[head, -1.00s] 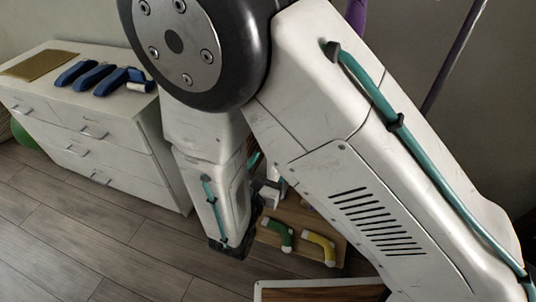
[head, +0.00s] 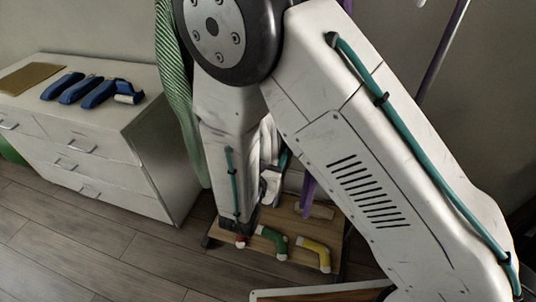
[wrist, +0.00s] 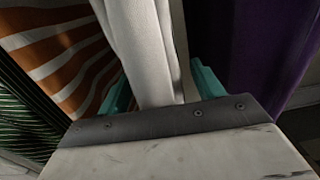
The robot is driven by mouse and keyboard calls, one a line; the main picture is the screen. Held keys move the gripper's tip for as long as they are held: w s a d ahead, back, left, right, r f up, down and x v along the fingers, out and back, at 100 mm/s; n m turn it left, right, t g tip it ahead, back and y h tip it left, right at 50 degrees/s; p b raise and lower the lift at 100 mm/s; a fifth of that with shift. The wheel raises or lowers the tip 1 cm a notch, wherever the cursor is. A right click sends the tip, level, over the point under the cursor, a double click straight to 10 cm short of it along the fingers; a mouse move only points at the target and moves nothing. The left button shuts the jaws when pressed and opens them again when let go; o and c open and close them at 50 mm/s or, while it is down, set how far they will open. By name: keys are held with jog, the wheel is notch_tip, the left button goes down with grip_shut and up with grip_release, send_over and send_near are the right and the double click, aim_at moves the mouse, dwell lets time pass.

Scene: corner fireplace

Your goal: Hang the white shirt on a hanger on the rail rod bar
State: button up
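White cloth, seemingly the white shirt (wrist: 147,45), runs down between my two teal fingertips in the wrist view. White cloth also shows in the head view (head: 264,140), partly hidden behind my forearm. The hanger hook and the rail bar cannot be made out.
A green striped garment (head: 180,85) hangs left of my arm; orange-and-white striped cloth (wrist: 65,50) and purple cloth (wrist: 240,45) flank the white one. A low wooden shelf (head: 225,236) holds small coloured items. A white dresser (head: 150,205) stands left.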

aim_at(264, 155)
jog(key=c, duration=1.1)
jog(key=shift+s+a+r, duration=0.1)
jog(key=shift+s+r, duration=0.1)
jog(key=shift+r, duration=0.35)
jog(key=shift+s+a+r, duration=0.1)
jog(key=shift+s+r, duration=0.1)
jog(key=shift+r, duration=0.35)
jog(key=shift+s+a+r, duration=0.25)
jog(key=shift+s+r, duration=0.15)
jog(key=shift+s, duration=0.3)
jog(key=shift+s+a+r, duration=0.2)
jog(key=shift+s+r, duration=0.15)
jog(key=shift+s, duration=0.45)
jog(key=shift+v, duration=3.4)
